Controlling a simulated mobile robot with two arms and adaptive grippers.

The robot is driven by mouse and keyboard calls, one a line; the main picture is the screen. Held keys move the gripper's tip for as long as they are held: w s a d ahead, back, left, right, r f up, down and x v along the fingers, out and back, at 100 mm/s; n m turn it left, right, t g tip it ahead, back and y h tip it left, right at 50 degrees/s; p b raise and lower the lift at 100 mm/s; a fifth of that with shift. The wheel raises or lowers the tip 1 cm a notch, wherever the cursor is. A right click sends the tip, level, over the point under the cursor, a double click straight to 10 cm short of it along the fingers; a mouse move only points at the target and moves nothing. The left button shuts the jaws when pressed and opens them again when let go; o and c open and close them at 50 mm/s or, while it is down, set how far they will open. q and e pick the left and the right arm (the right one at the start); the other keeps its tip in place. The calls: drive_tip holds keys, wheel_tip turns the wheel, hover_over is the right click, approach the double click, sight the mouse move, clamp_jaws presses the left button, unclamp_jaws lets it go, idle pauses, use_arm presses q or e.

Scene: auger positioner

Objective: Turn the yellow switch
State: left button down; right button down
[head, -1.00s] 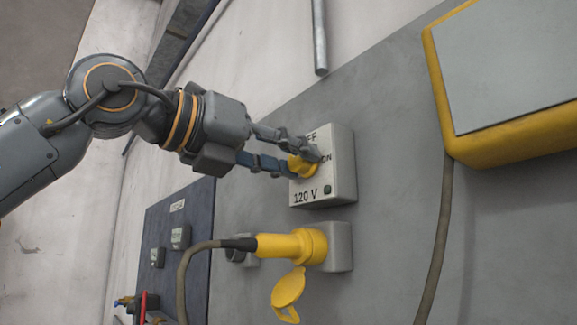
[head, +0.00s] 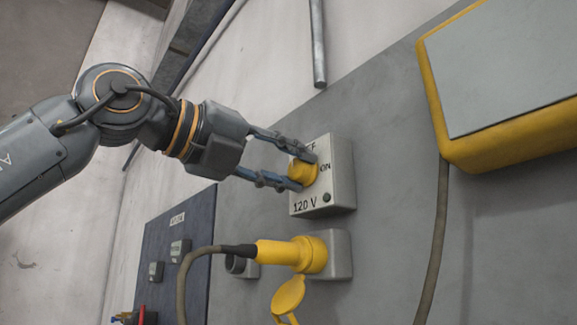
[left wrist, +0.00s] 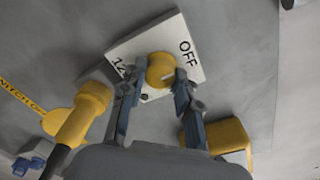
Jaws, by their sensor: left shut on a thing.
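The yellow switch (head: 304,173) is a round knob on a pale box marked OFF, ON and 120 V, mounted on a grey panel. My left gripper (head: 302,172) comes in from the left, with one finger above the knob and one below, shut on it. In the left wrist view the yellow switch (left wrist: 160,72) sits between the two fingertips of my left gripper (left wrist: 158,84), and OFF and part of the number show beside it. The fingers hide part of the box's lettering. A small dark green indicator (head: 327,198) is on the box's lower corner. My right gripper is not in view.
A yellow plug (head: 290,253) with a grey cable sits in a socket just below the box, its yellow cap hanging. A yellow-edged box (head: 505,80) is at upper right, with a cable running down. A dark blue panel (head: 165,235) is at lower left.

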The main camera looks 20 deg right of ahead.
use_arm(q)
drive_tip(key=shift+a+r, duration=0.1)
drive_tip(key=shift+r, duration=0.1)
drive_tip(key=c, duration=1.3)
unclamp_jaws()
drive_tip(key=o, duration=0.3)
drive_tip(key=shift+w+f, duration=0.1)
drive_tip(key=shift+f, duration=0.05)
drive_tip(key=v, duration=1.2)
